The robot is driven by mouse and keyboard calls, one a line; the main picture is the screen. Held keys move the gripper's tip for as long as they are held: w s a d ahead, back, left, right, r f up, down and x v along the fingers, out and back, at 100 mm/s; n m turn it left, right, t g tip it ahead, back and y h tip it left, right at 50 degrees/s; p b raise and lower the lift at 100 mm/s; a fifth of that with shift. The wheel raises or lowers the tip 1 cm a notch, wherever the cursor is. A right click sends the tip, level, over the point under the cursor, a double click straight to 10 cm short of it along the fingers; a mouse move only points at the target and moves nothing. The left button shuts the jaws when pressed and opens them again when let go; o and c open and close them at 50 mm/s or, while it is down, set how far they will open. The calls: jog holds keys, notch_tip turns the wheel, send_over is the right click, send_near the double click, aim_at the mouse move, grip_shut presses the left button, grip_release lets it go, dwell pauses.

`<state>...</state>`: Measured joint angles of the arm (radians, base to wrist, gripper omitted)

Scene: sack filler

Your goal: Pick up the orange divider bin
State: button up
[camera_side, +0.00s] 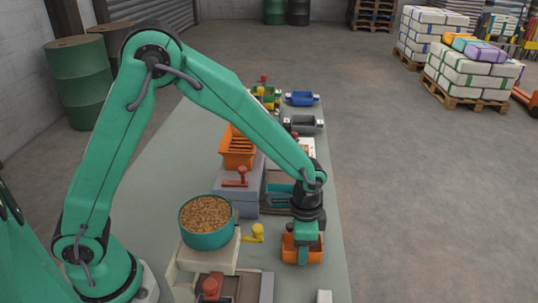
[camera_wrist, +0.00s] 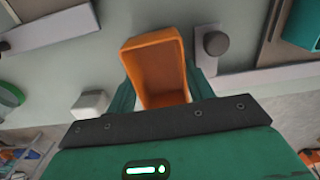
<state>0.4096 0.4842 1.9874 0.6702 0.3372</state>
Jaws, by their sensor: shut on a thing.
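The orange divider bin (camera_side: 291,250) is an open orange box near the right front edge of the table in the side view. My gripper (camera_side: 302,248) points down over it, shut on the bin. In the wrist view the bin (camera_wrist: 157,68) sits between the two green fingers of my gripper (camera_wrist: 160,95), with its open inside facing the camera. The near part of the bin is hidden by my gripper. I cannot tell whether the bin touches the table or is slightly above it.
A teal pan of brown grain (camera_side: 206,216) stands left of the bin, with a yellow knob (camera_side: 254,233) between them. An orange slotted bin (camera_side: 238,146) sits further back. Blue (camera_side: 300,98) and grey (camera_side: 304,124) bins stand at the far end. A small white block (camera_wrist: 90,103) is nearby.

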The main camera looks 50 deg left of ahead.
notch_tip(320, 180, up, 8)
jog(key=shift+r, duration=0.15)
dwell(0.3)
jog(key=shift+w, duration=0.15)
dwell(0.4)
jog(key=w+a+n, duration=0.5)
jog(key=a+n, duration=0.3)
jog(key=n, duration=0.4)
jog(key=w+a+n, duration=0.6)
jog(key=a+n, duration=0.2)
jog(key=n, duration=0.3)
jog(key=w+a+r+n, duration=0.1)
jog(key=w+a+n, duration=0.4)
jog(key=a+n, duration=0.3)
jog(key=shift+w+n, duration=0.2)
jog(key=shift+n, duration=2.1)
jog(key=shift+a, duration=0.1)
jog(key=shift+f, duration=4.15)
jog(key=shift+f, duration=0.45)
